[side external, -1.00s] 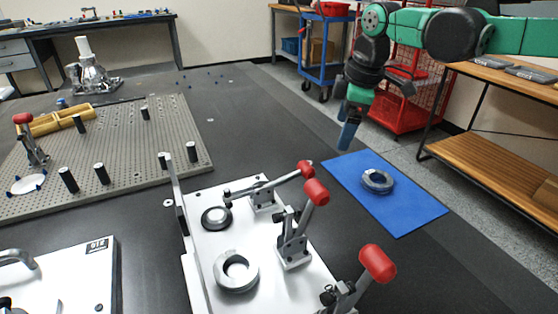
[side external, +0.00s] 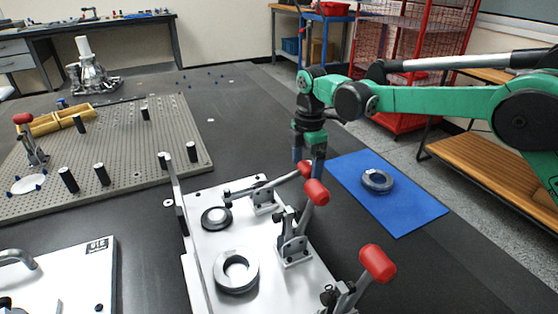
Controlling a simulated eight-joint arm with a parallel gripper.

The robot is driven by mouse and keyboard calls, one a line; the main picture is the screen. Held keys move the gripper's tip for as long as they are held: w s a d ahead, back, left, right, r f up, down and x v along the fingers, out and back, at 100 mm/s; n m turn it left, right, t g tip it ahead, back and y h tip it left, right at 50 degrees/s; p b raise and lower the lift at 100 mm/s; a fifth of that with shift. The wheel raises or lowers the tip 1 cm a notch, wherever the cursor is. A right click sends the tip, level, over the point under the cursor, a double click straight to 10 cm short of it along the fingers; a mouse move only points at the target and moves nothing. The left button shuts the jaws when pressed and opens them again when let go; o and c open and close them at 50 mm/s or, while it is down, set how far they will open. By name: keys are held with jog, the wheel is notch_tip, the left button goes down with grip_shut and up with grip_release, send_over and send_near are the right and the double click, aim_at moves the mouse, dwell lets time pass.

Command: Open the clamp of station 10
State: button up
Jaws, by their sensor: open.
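A white fixture plate (side external: 208,262) carries several toggle clamps with red handle grips. The rear clamp's lever lies low, its arm reaching left toward a dark ring (side external: 216,218), with its red grip (side external: 305,168) at the right end. The middle clamp's lever leans up to a red grip (side external: 316,192). The front clamp's red grip (side external: 378,262) also stands raised. My gripper (side external: 308,168) points down, open, its blue fingers at the rear red grip in the picture. No readable station 10 label shows on this plate.
A larger ring (side external: 236,291) sits on the plate. A blue mat (side external: 410,210) with a metal ring (side external: 377,181) lies to the right. A perforated board (side external: 120,150) with black posts is at left. A second white plate (side external: 80,275) is at front left.

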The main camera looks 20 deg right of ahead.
aim_at(303, 166)
jog(key=shift+f, duration=0.1)
jog(key=shift+c, duration=0.2)
grip_shut()
jog(key=a+r+h, duration=0.1)
jog(key=h, duration=0.1)
jog(key=r+h, duration=0.1)
jog(key=shift+a+r+h, duration=0.85)
jog(key=shift+a+h, duration=0.05)
jog(key=shift+h, duration=0.4)
jog(key=shift+a+r+h, duration=0.45)
jog(key=shift+h, duration=0.45)
jog(key=shift+s+a+r, duration=0.1)
jog(key=shift+a, duration=0.05)
jog(key=shift+o, duration=0.2)
grip_release()
